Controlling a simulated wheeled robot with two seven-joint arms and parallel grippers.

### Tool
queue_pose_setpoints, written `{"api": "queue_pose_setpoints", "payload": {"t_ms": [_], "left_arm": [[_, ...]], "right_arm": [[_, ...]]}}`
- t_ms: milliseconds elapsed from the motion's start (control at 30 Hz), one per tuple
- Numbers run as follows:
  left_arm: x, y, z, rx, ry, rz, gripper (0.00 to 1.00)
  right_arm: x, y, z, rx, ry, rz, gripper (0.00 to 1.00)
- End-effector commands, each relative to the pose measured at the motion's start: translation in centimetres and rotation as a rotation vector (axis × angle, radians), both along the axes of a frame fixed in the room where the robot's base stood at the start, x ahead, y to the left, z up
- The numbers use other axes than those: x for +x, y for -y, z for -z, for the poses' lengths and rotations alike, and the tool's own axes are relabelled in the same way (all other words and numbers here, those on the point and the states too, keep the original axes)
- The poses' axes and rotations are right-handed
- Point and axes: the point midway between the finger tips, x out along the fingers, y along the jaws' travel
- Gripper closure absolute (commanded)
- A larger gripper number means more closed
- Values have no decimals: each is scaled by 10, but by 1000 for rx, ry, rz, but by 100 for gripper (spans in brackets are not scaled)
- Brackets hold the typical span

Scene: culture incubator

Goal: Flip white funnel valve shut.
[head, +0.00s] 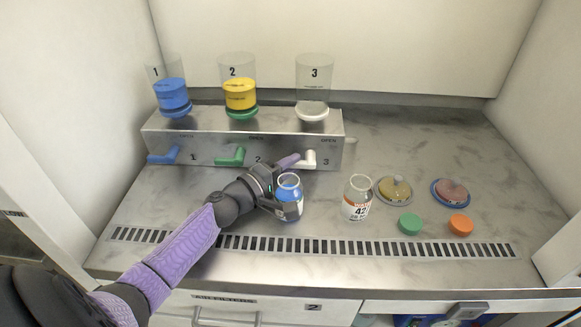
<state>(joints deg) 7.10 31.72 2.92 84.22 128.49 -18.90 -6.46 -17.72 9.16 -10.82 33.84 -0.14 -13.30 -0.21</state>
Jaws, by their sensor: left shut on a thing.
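The white funnel valve (309,158) is on the front of the steel manifold at station 3, below the white funnel (313,110). A purple piece touches or overlaps its left side, so I cannot tell the lever's exact angle. My left gripper (290,207) is shut on a glass bottle with blue on it (288,188), which stands upright at the counter, in front of and below the white valve. Whether the bottle touches the counter is unclear. My right gripper is not in view.
The manifold (220,150) also bears a blue valve (163,156) and a green valve (231,157), with blue and yellow funnels above. A second bottle (357,198), two round dishes (394,190) and green and orange caps (410,223) are on the right.

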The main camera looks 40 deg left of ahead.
Motion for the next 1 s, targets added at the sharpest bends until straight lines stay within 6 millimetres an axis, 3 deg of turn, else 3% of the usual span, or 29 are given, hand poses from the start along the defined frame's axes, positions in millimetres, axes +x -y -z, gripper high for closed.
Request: {"api": "queue_pose_setpoints", "payload": {"t_ms": [33, 200, 533, 800, 1000], "left_arm": [[-1, 2, 3, -2, -7, 7, 72], [-1, 2, 2, -1, -6, 6, 41], [-6, 0, 1, -1, -5, 4, 41], [-62, -12, 2, -3, -8, 3, 41], [-92, -20, 2, -1, -6, 4, 41]], "right_arm": [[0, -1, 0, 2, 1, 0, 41], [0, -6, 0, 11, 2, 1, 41], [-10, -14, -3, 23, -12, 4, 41], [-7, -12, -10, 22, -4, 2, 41], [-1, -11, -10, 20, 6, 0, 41]]}}
